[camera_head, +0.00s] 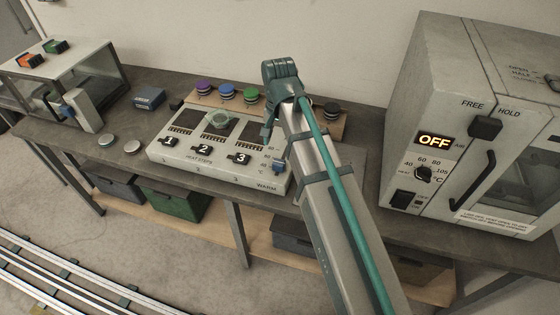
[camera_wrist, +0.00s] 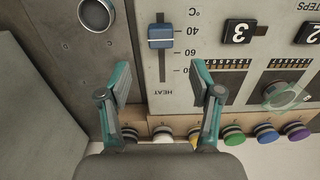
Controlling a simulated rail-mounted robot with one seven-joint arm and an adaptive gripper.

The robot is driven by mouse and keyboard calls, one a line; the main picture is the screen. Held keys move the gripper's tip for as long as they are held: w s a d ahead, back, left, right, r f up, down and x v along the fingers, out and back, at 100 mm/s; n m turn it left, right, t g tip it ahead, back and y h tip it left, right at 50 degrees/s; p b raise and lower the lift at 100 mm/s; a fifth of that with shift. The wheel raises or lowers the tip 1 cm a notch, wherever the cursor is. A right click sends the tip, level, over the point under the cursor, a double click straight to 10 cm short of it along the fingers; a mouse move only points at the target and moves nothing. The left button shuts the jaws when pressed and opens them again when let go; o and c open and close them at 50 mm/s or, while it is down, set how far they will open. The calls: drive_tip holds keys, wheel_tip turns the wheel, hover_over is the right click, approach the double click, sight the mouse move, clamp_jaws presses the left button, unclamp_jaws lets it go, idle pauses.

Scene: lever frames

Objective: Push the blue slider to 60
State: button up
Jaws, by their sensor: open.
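In the head view the blue slider (camera_head: 279,168) is at the panel's right end, beside my arm. My gripper (camera_wrist: 161,80) is open and empty. Its two fingers are apart on either side of the slot's 80 end, and the slider lies beyond the fingertips, untouched. In the head view my arm hides part of the gripper.
The panel (camera_head: 215,168) also bears black buttons marked 1, 2 and 3. Coloured round knobs (camera_head: 228,91) stand behind it. A grey oven (camera_head: 410,120) reading OFF stands at the right. A glass-sided box (camera_head: 85,75) is at the left. Two grey discs lie left of the panel.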

sight(279, 162)
wheel_tip(279, 162, down, 10)
drive_tip(key=shift+f+p, duration=0.1)
drive_tip(key=shift+p, duration=0.8)
clamp_jaws()
